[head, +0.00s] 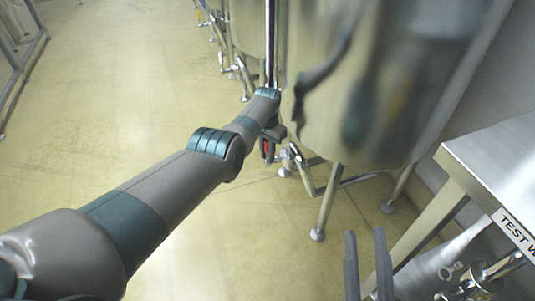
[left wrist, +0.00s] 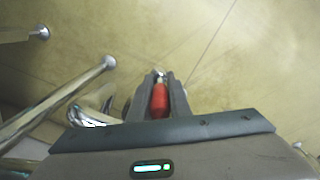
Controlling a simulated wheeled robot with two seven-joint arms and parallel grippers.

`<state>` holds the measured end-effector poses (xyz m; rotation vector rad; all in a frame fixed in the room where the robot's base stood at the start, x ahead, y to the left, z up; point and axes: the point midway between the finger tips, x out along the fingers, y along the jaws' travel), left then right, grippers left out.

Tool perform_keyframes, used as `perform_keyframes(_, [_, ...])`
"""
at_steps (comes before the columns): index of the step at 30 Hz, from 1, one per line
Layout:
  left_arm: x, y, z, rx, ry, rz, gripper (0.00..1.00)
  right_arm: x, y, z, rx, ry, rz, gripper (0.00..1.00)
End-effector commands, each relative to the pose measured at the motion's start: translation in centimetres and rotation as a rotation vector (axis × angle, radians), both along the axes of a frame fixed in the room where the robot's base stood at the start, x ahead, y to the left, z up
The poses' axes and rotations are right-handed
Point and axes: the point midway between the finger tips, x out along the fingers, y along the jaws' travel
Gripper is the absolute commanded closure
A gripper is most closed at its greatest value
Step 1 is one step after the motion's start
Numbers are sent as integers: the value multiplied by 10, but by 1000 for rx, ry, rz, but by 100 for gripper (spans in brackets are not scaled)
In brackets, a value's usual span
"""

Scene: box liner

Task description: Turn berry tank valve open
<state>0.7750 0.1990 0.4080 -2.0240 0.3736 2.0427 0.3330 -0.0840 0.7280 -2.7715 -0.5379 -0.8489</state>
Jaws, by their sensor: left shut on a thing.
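The large shiny steel tank (head: 345,130) stands on legs at the upper right of the head view. Its valve has a red handle (left wrist: 160,100), which shows in the left wrist view between my fingers; in the head view only a small part of the red handle (head: 265,149) shows. My left gripper (left wrist: 162,82) is shut on the red handle, low beside the tank; in the head view the left gripper (head: 270,152) is partly hidden by its own arm. My right gripper (head: 366,238) is at the bottom of the head view, its two fingers apart and empty.
A steel table (head: 500,165) with a "TEST W" label (head: 515,232) stands at the right. Tank legs (head: 326,205) and pipes stand close to my left gripper. More tanks with valves (head: 232,68) stand farther back. The yellowish floor (head: 120,100) at the left is clear.

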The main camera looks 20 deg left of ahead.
Motion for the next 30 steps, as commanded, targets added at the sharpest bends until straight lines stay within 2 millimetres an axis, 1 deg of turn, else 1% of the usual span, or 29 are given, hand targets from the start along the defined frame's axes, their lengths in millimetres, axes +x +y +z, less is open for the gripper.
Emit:
perform_keyframes(4, [-1,1,-1,0,1,0,100,0,0,0,0,1,0,69])
perform_keyframes(5, [-1,1,-1,0,1,0,78,0,0,0,0,1,0,69])
perform_keyframes(6, [-1,1,-1,0,1,0,69,0,0,0,0,1,0,69])
perform_keyframes(7, [0,0,-1,0,1,0,64,0,0,0,0,1,0,69])
perform_keyframes(22, [0,0,3,0,0,0,64,3,1,-1,-7,20,3,69])
perform_keyframes(23, [0,0,4,0,0,0,64,4,1,-2,-10,28,3,69])
perform_keyframes(30, [0,0,17,0,0,0,64,17,4,-27,-64,176,5,69])
